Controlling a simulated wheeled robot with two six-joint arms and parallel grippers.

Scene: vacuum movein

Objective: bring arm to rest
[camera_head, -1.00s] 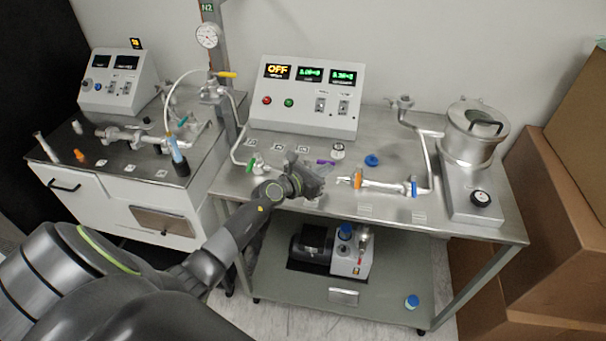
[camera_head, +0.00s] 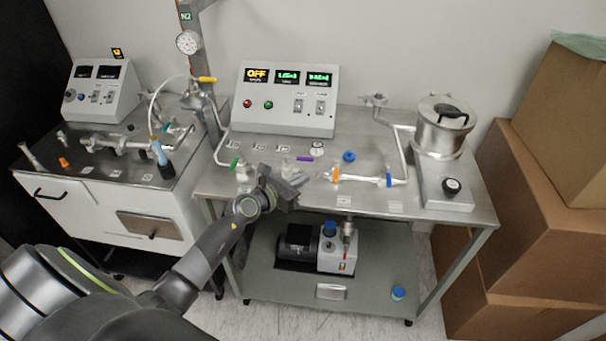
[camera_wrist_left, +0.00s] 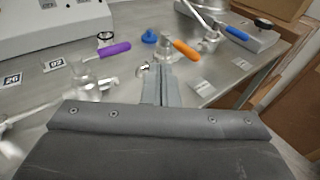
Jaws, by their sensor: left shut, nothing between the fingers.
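My left arm comes in from the lower left of the head view. Its gripper (camera_head: 297,182) is at the front edge of the right steel table (camera_head: 450,213). In the left wrist view the two fingers (camera_wrist_left: 161,88) are together with nothing between them. Beyond the fingertips, an orange-handled valve (camera_wrist_left: 186,50) stands on the table. A purple-handled valve (camera_wrist_left: 115,50) is to the left of the fingers. My right gripper is in neither view.
A control box (camera_head: 288,100) reading OFF and a steel vessel (camera_head: 441,130) stand on the table. A pump (camera_head: 338,248) sits on the lower shelf. A second bench (camera_head: 100,215) is at left. Cardboard boxes (camera_head: 530,205) stand at right. Floor shows in front.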

